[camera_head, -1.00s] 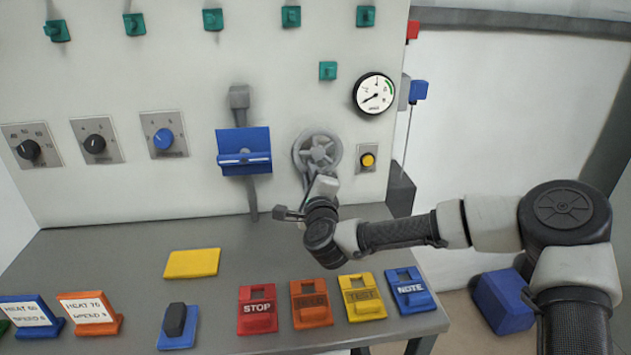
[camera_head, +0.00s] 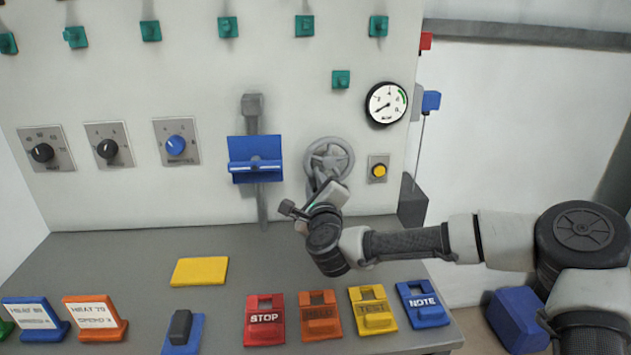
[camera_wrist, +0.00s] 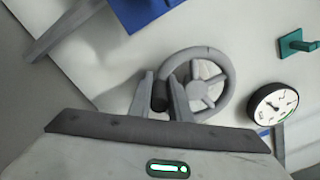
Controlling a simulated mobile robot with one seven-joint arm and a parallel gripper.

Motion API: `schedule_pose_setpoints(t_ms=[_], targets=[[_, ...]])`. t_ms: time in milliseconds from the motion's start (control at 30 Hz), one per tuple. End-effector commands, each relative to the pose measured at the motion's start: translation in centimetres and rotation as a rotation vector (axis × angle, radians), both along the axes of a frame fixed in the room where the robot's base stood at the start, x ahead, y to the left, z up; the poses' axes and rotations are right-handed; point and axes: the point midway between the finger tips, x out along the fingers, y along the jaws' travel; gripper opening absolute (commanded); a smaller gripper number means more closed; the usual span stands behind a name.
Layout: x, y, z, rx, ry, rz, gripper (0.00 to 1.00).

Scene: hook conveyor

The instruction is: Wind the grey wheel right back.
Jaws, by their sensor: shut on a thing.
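The grey wheel (camera_head: 329,159) is a spoked handwheel on the white panel, right of the blue holder. In the wrist view the wheel (camera_wrist: 214,72) shows its rim, spokes and hub. My gripper (camera_head: 318,190) reaches up to the wheel's lower left side. In the wrist view its two fingers (camera_wrist: 166,95) are closed around a dark grip at the left of the rim. The grip itself is mostly hidden between the fingers.
A round gauge (camera_head: 386,103) and a yellow button (camera_head: 378,169) sit right of the wheel. A blue holder (camera_head: 256,158) with a grey lever is left of it. Coloured tags, such as the red STOP tag (camera_head: 265,318), and a yellow block (camera_head: 199,271) lie on the grey bench (camera_head: 110,262).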

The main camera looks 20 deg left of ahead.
Motion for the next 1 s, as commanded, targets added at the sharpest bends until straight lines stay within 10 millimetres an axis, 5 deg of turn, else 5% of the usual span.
schedule_pose_setpoints(t_ms=[67, 100, 200, 633, 1000], targets=[[-0.1, 0.0, -0.2, -0.003, 0.004, 0.002, 0.00], [-0.1, 0.0, -0.2, -0.003, 0.004, 0.002, 0.22], [-0.1, 0.0, -0.2, -0.002, 0.003, 0.002, 0.35], [-1.2, -0.6, 0.0, -0.003, 0.000, 0.003, 0.35], [-8.5, -5.1, 0.1, -0.005, 0.000, 0.005, 0.35]])
